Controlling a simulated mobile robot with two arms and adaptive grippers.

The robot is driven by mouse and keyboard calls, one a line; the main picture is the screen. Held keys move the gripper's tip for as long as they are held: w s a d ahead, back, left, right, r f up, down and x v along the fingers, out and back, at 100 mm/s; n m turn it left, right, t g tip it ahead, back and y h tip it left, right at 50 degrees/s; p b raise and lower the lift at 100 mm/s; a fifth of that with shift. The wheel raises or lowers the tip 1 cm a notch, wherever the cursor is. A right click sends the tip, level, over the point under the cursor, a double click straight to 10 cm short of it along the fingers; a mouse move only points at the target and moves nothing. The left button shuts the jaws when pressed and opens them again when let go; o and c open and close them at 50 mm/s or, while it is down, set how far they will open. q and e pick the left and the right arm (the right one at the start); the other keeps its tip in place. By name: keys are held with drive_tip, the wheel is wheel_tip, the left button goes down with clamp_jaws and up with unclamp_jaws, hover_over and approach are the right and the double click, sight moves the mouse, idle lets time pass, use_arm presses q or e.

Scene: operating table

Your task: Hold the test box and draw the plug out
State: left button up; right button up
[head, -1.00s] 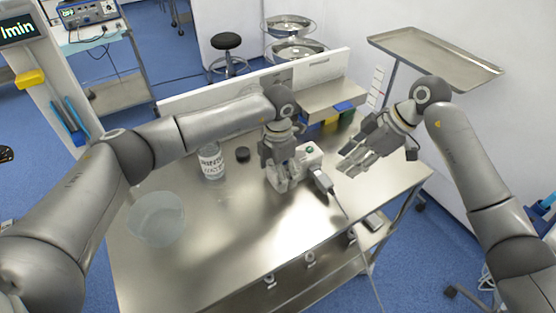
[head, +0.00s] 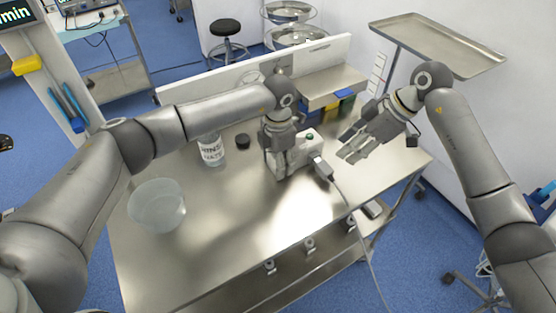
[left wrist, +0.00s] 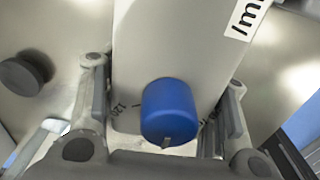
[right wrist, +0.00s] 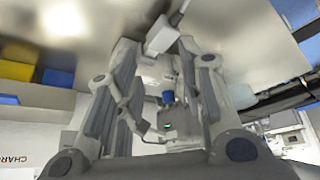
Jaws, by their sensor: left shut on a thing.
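The test box (head: 308,147) is a pale box with a green button on top, standing on the steel table. My left gripper (head: 281,168) is shut on it, with a finger on each side of the box (left wrist: 160,50) and its blue knob (left wrist: 168,108) in the left wrist view. The plug (head: 321,167) sits at the box's right side, with a grey cable (head: 345,195) running off the table edge. My right gripper (head: 346,148) is open and empty, up and right of the plug. In the right wrist view the plug (right wrist: 162,36) shows beyond the spread fingers.
A labelled bottle (head: 211,152), a dark cap (head: 242,141) and a clear bowl (head: 157,206) stand on the table (head: 240,235) to the left. Coloured bins (head: 330,112) sit under a shelf behind. The front of the table is clear.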

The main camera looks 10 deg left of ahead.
sight(324, 166)
use_arm(q)
drive_tip(key=c, duration=0.5)
use_arm(e)
drive_tip(key=o, duration=0.4)
drive_tip(key=shift+c, duration=0.2)
drive_tip(key=s+a+r+n+t+h, duration=0.1)
drive_tip(key=s+n+t, duration=0.1)
drive_tip(key=n, duration=1.1)
drive_tip(key=s+a+r+n+t+h, duration=0.1)
drive_tip(key=n+h, duration=0.1)
drive_tip(key=n, duration=1.2)
drive_tip(key=x, duration=1.1)
drive_tip(key=shift+a+f, duration=0.25)
drive_tip(key=shift+a, duration=0.15)
drive_tip(key=shift+c, duration=0.2)
